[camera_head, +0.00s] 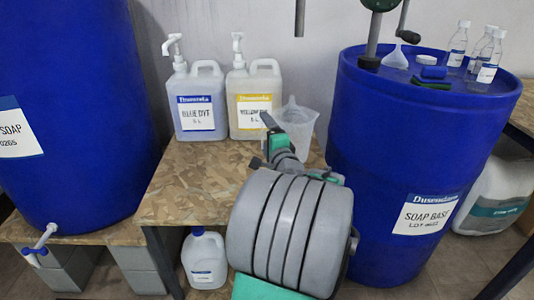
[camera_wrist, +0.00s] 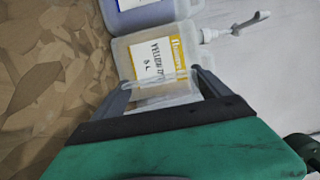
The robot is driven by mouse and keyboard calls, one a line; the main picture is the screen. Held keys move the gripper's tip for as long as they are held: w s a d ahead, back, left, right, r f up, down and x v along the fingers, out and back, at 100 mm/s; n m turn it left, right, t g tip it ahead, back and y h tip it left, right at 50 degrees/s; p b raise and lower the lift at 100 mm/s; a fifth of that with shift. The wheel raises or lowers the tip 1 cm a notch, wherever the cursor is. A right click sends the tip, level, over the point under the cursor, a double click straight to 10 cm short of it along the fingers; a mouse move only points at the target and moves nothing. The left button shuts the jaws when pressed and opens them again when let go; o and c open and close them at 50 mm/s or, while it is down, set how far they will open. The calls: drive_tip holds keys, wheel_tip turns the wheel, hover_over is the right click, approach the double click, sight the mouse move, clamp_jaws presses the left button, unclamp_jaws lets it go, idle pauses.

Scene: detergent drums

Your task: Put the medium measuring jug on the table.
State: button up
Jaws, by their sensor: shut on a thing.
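A translucent measuring jug (camera_head: 298,122) is at the right end of the chipboard table (camera_head: 190,185), beside the blue drum. My gripper (camera_head: 268,142) is shut on the jug; in the wrist view the clear jug wall (camera_wrist: 180,88) shows between the two fingers (camera_wrist: 160,95). The jug looks upright. Its base is partly hidden behind my gripper and arm, so I cannot tell whether it touches the tabletop.
Two pump canisters, one blue-labelled (camera_head: 197,105) and one yellow-labelled (camera_head: 253,105), stand at the table's back. A large blue drum (camera_head: 400,150) is close on the right, with small bottles (camera_head: 457,45) on top. Another drum (camera_head: 70,100) is left. The table's front left is clear.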

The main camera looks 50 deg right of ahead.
drive_tip(key=shift+w+d+f+b, duration=0.15)
drive_tip(key=shift+f+b, duration=0.3)
drive_tip(key=shift+f, duration=0.6)
drive_tip(key=shift+w+d+f+b, duration=0.15)
drive_tip(key=shift+f+b, duration=0.3)
drive_tip(key=shift+f, duration=0.55)
drive_tip(key=o, duration=1.4)
drive_tip(key=shift+s, duration=0.15)
drive_tip(key=shift+r, duration=0.25)
drive_tip(key=p+v, duration=0.2)
drive_tip(key=v, duration=1)
drive_tip(key=shift+d+f, duration=0.1)
drive_tip(key=shift+f, duration=0.1)
